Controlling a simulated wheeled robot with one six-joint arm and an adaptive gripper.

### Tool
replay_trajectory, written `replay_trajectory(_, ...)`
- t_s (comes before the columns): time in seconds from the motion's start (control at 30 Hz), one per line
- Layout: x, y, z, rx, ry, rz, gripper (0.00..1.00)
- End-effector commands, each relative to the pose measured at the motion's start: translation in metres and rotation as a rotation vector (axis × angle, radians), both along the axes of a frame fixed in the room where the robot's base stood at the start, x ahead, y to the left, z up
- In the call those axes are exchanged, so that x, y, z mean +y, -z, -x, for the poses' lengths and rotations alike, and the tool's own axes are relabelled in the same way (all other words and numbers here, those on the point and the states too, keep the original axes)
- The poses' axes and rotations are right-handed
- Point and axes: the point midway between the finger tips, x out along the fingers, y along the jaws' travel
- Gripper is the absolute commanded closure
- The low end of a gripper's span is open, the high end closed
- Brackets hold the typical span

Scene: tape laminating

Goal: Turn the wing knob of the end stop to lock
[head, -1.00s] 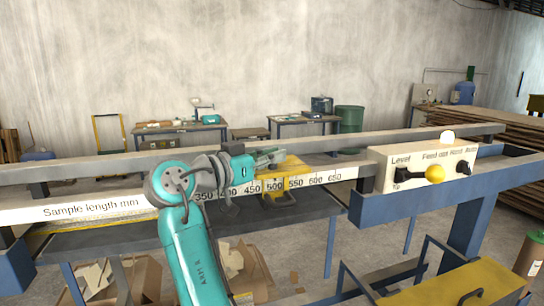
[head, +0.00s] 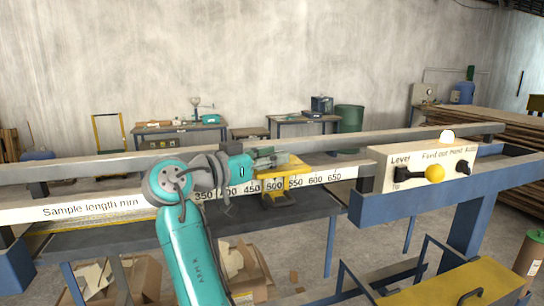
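The yellow end stop (head: 291,170) sits on the rail at about the 500 mark of the sample length scale (head: 100,207). Its lower yellow part hangs below the scale in front. My gripper (head: 270,156) is at the top of the end stop, at its left side, reaching in from the left. The wing knob cannot be made out; my gripper seems to cover that spot. The fingers are too small and overlapped to tell whether they are open or shut.
A control box (head: 418,168) with a yellow ball lever (head: 434,174) and a black knob (head: 462,168) stands right of the scale. A long grey beam (head: 100,165) runs behind the rail. Cardboard boxes (head: 245,275) lie below the table.

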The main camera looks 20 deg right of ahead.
Motion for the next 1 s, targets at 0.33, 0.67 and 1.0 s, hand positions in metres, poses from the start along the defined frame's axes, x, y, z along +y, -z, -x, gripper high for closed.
replay_trajectory(0.33,0.052,0.0,0.02,0.0,-0.005,0.0,0.6)
replay_trajectory(0.67,0.1,0.0,0.039,0.001,-0.002,-0.001,0.6)
replay_trajectory(1.0,0.11,0.0,0.044,0.0,0.0,0.0,0.6)
